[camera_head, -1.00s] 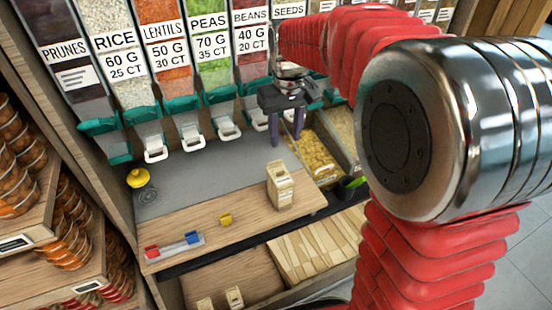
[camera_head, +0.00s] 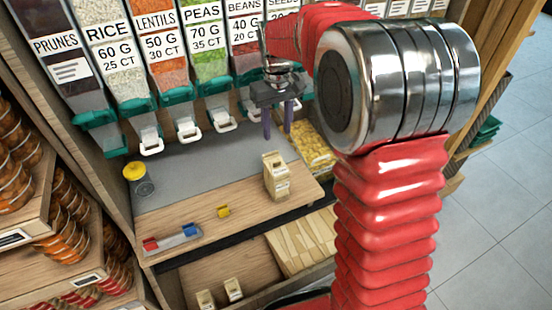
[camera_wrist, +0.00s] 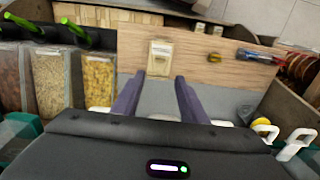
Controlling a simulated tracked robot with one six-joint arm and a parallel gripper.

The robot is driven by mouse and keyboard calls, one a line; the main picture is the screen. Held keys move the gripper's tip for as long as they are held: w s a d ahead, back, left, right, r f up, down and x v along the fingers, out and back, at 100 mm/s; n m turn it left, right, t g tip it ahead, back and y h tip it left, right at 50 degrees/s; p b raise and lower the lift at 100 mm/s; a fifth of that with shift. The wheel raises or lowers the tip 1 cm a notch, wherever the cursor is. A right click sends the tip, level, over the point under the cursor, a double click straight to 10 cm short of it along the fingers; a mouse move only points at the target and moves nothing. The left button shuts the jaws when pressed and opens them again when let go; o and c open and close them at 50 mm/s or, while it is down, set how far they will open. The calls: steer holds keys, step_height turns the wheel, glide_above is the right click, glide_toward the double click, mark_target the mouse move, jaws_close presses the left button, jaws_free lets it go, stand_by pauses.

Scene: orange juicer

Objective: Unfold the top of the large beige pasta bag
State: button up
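The large beige pasta bag (camera_head: 276,178) stands upright on the wooden counter, near its right end. Its top looks folded, but the fold is too small to make out clearly. In the wrist view the bag (camera_wrist: 160,58) is ahead of the fingers, near the middle, with a pale label on its face. My gripper (camera_head: 277,122) is above and behind the bag in the head view, fingers pointing down. In the wrist view its two purple fingers (camera_wrist: 157,97) are apart with nothing between them. The gripper does not touch the bag.
Dispensers (camera_head: 165,60) line the back. An open bin of yellow pasta (camera_head: 312,148) is right of the bag. A small yellow object (camera_head: 223,211), a red-and-blue item (camera_head: 172,240) and a yellow-topped jar (camera_head: 138,178) stand left. Smaller beige bags (camera_head: 233,289) sit below.

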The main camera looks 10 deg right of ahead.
glide_toward(277, 159)
steer(key=s+f, duration=0.1)
steer(key=f, duration=0.1)
steer(key=s+f, duration=0.1)
steer(key=f, duration=0.1)
steer(key=s+f, duration=0.1)
steer(key=f, duration=0.1)
steer(key=shift+a+f, duration=0.2)
steer(key=shift+a, duration=0.2)
steer(key=shift+c, duration=0.6)
steer(key=shift+a, duration=0.1)
steer(key=c, duration=0.6)
steer(key=shift+c, duration=0.2)
